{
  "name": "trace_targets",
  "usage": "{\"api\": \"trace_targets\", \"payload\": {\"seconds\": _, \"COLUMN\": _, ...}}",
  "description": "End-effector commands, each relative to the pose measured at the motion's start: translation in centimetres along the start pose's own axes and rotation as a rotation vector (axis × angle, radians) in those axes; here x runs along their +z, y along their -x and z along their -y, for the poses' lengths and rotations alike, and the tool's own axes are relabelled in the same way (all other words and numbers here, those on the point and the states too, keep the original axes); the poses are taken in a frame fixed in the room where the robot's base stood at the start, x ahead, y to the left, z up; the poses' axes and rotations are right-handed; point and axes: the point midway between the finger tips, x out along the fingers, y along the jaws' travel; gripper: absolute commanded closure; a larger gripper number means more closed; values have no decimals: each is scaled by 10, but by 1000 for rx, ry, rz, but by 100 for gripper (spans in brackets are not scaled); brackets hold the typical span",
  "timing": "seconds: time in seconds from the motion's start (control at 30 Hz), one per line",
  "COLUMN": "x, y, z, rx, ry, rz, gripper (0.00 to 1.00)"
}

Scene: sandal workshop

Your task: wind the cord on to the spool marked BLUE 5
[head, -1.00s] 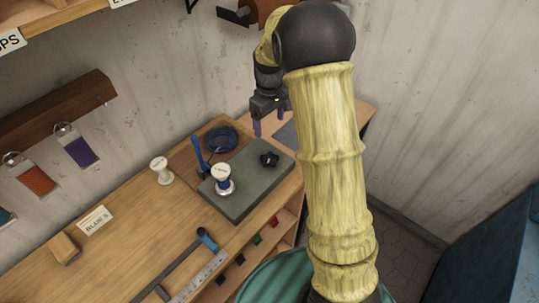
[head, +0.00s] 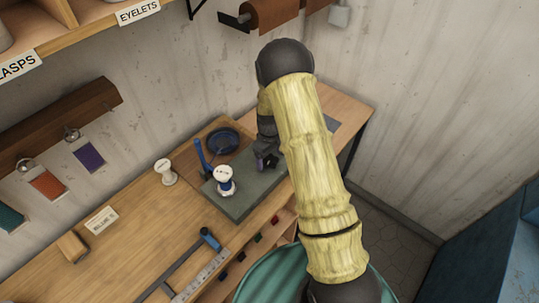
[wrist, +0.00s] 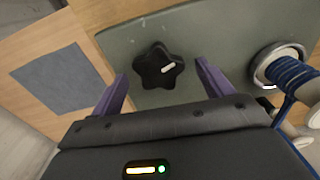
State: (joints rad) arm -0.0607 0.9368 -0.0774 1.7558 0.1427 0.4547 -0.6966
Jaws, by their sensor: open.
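A white-topped spool (head: 223,174) with blue cord around its lower part stands upright on a grey-green plate (head: 240,204). The print on its top is too small to read. It also shows at the right of the wrist view (wrist: 290,72), with a blue strand running off it. A black star-shaped knob (wrist: 154,72) with a white mark sits on the plate. My gripper (wrist: 162,76) is open, its purple fingers on either side of the knob, apart from it. In the head view my gripper (head: 266,163) mostly hides the knob.
A blue upright piece (head: 201,156) stands beside the spool. Another pale spool (head: 165,171) and a label card (head: 101,220) are on the bench to the left. A square and ruler (head: 190,268) lie at the front. A grey-blue mat (wrist: 58,76) lies beside the plate.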

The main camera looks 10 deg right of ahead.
Motion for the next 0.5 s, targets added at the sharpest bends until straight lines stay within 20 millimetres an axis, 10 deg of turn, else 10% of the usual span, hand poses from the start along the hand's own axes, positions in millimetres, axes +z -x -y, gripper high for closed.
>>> {"api": "trace_targets", "payload": {"seconds": 0.37, "x": 0, "y": -8, "z": 0, "rx": 1, "ry": 0, "rz": -1, "gripper": 21}}
{"api": "trace_targets", "payload": {"seconds": 0.5, "x": 0, "y": -8, "z": 0, "rx": 1, "ry": 0, "rz": 0, "gripper": 44}}
